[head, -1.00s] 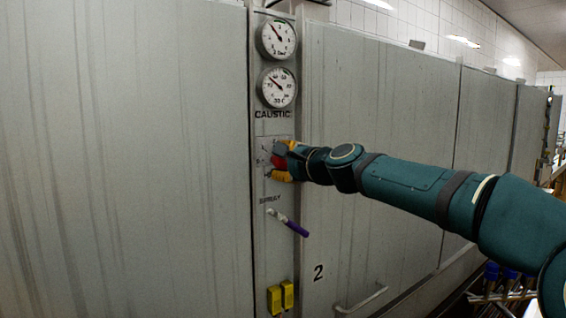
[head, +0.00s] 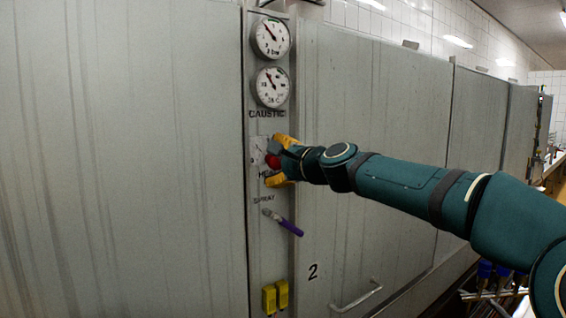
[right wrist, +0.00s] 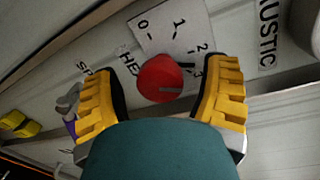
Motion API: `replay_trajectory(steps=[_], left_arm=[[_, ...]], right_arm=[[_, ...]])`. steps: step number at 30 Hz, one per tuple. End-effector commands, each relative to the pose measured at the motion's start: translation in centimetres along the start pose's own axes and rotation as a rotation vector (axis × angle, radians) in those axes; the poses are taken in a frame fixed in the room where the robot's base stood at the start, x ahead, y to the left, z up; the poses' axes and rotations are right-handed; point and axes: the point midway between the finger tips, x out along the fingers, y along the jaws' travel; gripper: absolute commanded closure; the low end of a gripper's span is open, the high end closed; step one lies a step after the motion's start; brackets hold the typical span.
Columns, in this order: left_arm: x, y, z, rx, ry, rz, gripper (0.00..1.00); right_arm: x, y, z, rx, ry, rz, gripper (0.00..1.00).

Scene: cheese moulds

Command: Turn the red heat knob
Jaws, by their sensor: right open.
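The red heat knob (head: 272,161) sits on a pale dial plate on the narrow steel panel, below the word CAUSTIC. It also shows in the right wrist view (right wrist: 158,80), with a grey line on its face running to the edge near the 3 mark. The plate (right wrist: 160,32) reads 0, 1, 2, 3. My right gripper (head: 277,163) is open at the knob, one yellow finger above it and one below. In the right wrist view its fingers (right wrist: 164,72) stand either side of the knob, with gaps on both sides. My left gripper is not in view.
Two round gauges (head: 270,38) (head: 272,87) sit above the knob. A spray lever with a purple grip (head: 291,227) juts out below it, and yellow switches (head: 282,294) sit lower. A cabinet door with a handle (head: 356,296) is at right.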

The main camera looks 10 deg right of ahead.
Motion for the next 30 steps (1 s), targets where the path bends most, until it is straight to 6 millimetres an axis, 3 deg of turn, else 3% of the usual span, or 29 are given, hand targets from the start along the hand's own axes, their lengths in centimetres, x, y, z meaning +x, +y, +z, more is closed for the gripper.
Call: replay_trajectory(steps=[5,21,30], left_arm=[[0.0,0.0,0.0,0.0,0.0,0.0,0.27],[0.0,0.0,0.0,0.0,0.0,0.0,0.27],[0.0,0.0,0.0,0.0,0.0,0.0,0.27]], right_arm=[[-1.6,-0.1,-0.2,0.002,0.003,-0.001,0.26],[-10.2,0.0,0.1,-0.003,0.001,0.001,0.26],[-11.8,0.1,0.1,0.0,-0.001,0.001,0.26]])
